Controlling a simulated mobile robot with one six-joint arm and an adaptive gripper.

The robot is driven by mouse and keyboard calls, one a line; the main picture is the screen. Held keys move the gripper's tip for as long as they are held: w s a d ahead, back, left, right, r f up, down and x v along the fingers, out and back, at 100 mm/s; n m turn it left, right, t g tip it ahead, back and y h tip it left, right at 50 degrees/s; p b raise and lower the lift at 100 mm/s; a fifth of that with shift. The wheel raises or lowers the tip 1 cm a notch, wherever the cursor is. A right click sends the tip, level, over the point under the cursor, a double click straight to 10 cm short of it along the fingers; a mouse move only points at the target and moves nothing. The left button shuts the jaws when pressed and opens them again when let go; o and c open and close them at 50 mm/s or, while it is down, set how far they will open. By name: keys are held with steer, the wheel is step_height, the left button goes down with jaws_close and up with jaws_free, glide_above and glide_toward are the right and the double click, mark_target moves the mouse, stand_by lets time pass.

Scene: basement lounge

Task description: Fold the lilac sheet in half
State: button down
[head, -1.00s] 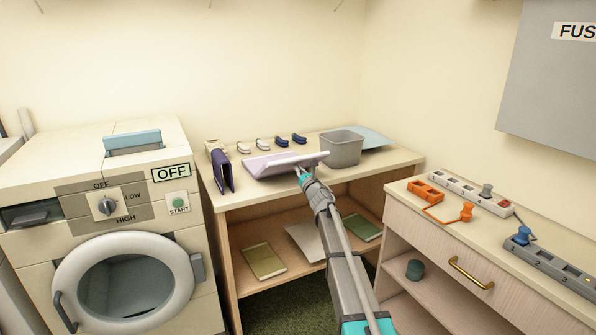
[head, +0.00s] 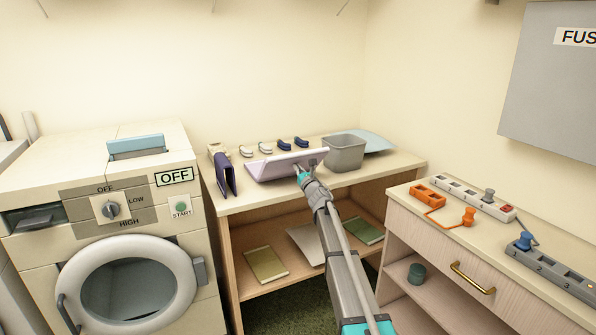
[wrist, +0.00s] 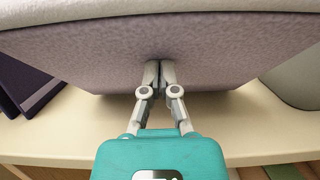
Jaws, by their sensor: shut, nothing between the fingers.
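The lilac sheet (head: 266,168) lies on the pale countertop, with a panel raised and tilted along its right side. In the wrist view the raised panel (wrist: 90,55) fills the upper part, its underside facing me and a pale edge along its top. My gripper (head: 310,167) is at the near side of that panel. In the wrist view its fingers (wrist: 159,68) are together with nothing between them, and their tips are at or against the panel's underside. The raised panel hides the part of the counter behind it.
A dark purple folded item (head: 224,174) stands left of the sheet. A grey bin (head: 344,155) stands close on the right, with a light blue sheet (head: 374,140) behind it. Several small rolled items (head: 285,144) line the back. Counter (head: 390,164) is clear at front right.

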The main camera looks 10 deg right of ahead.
steer(key=shift+r+p+x, duration=0.1)
steer(key=shift+p+x, duration=0.25)
steer(key=shift+x, duration=0.8)
steer(key=shift+r+p+x, duration=0.15)
steer(key=shift+p+x, duration=0.2)
steer(key=shift+x, duration=0.85)
steer(key=shift+w+a, duration=0.25)
steer(key=shift+w, duration=0.5)
steer(key=shift+w+a, duration=0.2)
steer(key=shift+w, duration=0.55)
steer(key=shift+w+a, duration=0.25)
steer(key=shift+w, duration=0.55)
steer(key=shift+s+d+r+p, duration=0.3)
steer(key=shift+s+r+p, duration=0.55)
steer(key=shift+s, duration=0.1)
steer(key=shift+s+d+r+p, duration=0.3)
steer(key=shift+s+r+p, duration=0.5)
steer(key=shift+s, duration=0.15)
steer(key=shift+s+d+r+p, duration=0.3)
steer(key=shift+s+r+p, duration=0.55)
steer(key=shift+s, duration=0.1)
